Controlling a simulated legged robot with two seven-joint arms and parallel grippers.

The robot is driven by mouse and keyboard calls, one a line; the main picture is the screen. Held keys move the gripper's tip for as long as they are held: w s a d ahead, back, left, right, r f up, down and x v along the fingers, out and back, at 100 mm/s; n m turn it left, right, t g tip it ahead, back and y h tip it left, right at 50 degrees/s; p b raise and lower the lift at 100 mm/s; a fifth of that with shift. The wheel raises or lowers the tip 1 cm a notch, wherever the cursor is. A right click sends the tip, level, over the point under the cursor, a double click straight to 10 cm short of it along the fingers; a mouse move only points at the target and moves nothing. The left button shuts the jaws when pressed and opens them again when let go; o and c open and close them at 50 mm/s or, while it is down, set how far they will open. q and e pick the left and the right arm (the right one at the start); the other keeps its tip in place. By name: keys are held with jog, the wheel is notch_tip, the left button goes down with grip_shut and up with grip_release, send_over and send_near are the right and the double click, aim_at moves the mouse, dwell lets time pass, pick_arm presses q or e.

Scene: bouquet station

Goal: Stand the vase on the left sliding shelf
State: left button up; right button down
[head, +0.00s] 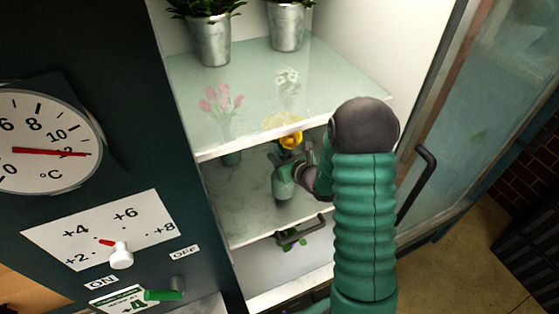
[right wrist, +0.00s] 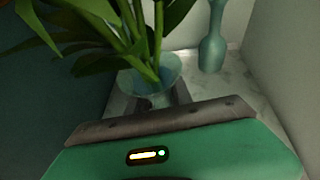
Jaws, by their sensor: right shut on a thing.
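In the head view, a pale green glass vase (head: 284,184) with a yellow flower (head: 291,140) stands about upright inside the open cabinet. My right gripper (head: 293,170) is shut on it from the right. In the right wrist view the vase (right wrist: 165,72) is just beyond the gripper, with long green leaves rising from it. The vase is over the marble-look sliding shelf (head: 232,204); I cannot tell whether its base touches. My left gripper is not in view.
A vase of pink tulips (head: 220,99) and one of white flowers (head: 288,80) show behind the glass upper shelf (head: 245,125). Metal buckets (head: 210,42) stand on that shelf. A dark handle (head: 300,232) is below the vase. The cabinet door (head: 470,90) is open at right.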

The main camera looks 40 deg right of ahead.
notch_tip(320, 180, down, 2)
jog(key=shift+f, duration=0.1)
jog(key=shift+d+f, duration=0.15)
jog(key=shift+d, duration=0.15)
jog(key=c, duration=1.2)
grip_release()
jog(key=shift+s+d+f, duration=0.15)
jog(key=shift+d, duration=0.05)
jog(key=shift+o, duration=0.3)
jog(key=shift+a, duration=0.4)
jog(key=shift+s+r, duration=0.25)
jog(key=shift+s, duration=0.1)
jog(key=p+v, duration=0.6)
jog(key=v, duration=0.5)
jog(key=shift+s+d, duration=0.15)
jog(key=shift+d, duration=0.05)
